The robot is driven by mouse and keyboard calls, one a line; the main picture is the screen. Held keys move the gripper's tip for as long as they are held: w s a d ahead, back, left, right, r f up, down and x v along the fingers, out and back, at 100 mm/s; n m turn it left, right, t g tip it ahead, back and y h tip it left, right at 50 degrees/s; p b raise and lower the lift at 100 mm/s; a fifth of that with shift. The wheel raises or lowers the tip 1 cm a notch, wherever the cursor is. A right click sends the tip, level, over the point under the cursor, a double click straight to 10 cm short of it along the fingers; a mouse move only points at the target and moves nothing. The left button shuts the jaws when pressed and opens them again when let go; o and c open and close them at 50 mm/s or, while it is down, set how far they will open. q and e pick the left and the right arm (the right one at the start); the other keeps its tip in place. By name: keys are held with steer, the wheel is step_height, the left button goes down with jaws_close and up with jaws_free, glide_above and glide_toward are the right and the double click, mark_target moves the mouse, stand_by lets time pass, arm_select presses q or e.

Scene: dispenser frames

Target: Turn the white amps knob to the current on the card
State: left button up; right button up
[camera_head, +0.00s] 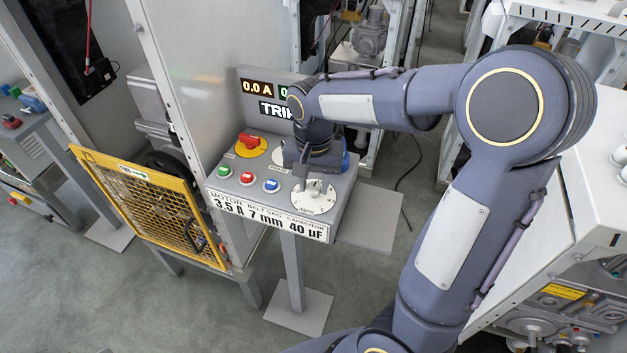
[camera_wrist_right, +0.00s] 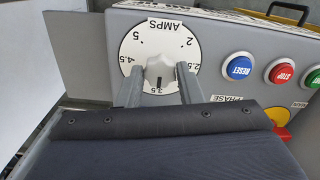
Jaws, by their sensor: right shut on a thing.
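The white amps knob (camera_wrist_right: 160,72) sits on a white round dial (camera_wrist_right: 135,50) with numbers from 2 to 5. My right gripper (camera_wrist_right: 158,88) is shut on the knob, one finger on each side. A dark mark on the knob's edge lies toward the 3.5 label, though I cannot read the setting exactly. In the head view, the dial (camera_head: 312,205) is at the panel's right front, partly under my right gripper (camera_head: 312,180). The card (camera_head: 265,217) on the panel's front edge reads motor 3.5 A, belt sag 7 mm, capacitor 40 µF. My left gripper is not seen.
The display (camera_head: 258,88) reads 0.0 A, with a partly hidden word below. Green (camera_head: 224,172), red (camera_head: 247,178) and blue (camera_head: 271,185) buttons stand left of the dial. Behind them is a red switch on a yellow plate (camera_head: 251,151). A yellow mesh guard (camera_head: 150,200) stands at left.

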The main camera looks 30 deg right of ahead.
mark_target(314, 187)
steer(key=o, duration=1)
steer(key=shift+c, duration=0.2)
step_height(314, 187, up, 8)
steer(key=shift+f, duration=0.1)
